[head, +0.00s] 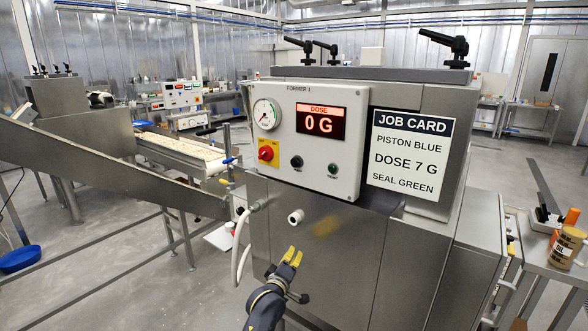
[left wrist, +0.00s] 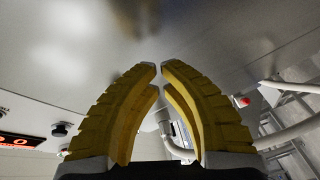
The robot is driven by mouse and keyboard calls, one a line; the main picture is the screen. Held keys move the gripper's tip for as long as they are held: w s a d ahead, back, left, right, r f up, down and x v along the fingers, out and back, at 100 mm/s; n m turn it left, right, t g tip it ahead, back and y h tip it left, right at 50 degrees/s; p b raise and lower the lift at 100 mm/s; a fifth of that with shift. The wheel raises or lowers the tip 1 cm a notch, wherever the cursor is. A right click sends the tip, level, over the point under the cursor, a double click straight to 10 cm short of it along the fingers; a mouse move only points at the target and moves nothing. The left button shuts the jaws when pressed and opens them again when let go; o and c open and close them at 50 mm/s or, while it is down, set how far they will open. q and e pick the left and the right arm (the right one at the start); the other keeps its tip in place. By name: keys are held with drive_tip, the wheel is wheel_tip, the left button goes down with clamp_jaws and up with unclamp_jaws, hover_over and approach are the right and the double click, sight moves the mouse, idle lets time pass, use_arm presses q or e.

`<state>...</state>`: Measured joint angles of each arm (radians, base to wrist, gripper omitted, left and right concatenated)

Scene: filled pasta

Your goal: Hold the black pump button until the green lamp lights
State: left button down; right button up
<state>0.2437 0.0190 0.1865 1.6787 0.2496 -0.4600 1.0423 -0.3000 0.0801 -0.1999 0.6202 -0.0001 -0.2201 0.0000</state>
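The black pump button (head: 297,161) is on the front of the light grey control panel (head: 347,188), below the dose display (head: 320,122), which reads 0 G. The small green lamp (head: 333,169) to its right looks dark, unlit. My left gripper (head: 293,256) is below the panel, in front of the steel cabinet, well apart from the button. Its yellow fingers come together at the tips in the left wrist view (left wrist: 159,66), with nothing seen between them. A dark round knob (left wrist: 62,129) shows there at the left; I cannot tell which control it is. My right gripper is out of view.
A white nozzle (head: 296,216) and a white hose (head: 240,240) stick out of the cabinet front near my left gripper. A red knob (head: 266,153) on yellow sits left of the button. The job card (head: 411,155) is at the panel's right.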

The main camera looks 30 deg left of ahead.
use_arm(q)
drive_tip(key=s+a+r+n+t+y, duration=0.1)
drive_tip(key=a+r+n+t+y, duration=0.2)
drive_tip(key=r, duration=1.5)
drive_tip(key=n+t+y, duration=0.1)
drive_tip(key=n+t, duration=0.1)
drive_tip(key=n, duration=0.3)
approach(295, 163)
drive_tip(key=s+a+r, duration=0.3)
drive_tip(key=a+r, duration=0.2)
drive_tip(key=a, duration=0.1)
drive_tip(key=shift+s+a+r, duration=0.25)
drive_tip(key=shift+s+r, duration=0.1)
drive_tip(key=shift+w, duration=0.1)
drive_tip(key=w+d, duration=0.1)
drive_tip(key=w, duration=0.7)
drive_tip(key=shift+w+d, duration=0.25)
drive_tip(key=shift+d, duration=0.05)
drive_tip(key=shift+w, duration=0.15)
drive_tip(key=shift+w+d, duration=0.1)
drive_tip(key=shift+w, duration=0.15)
drive_tip(key=shift+w+d, duration=0.1)
drive_tip(key=shift+w, duration=0.35)
idle(2.3)
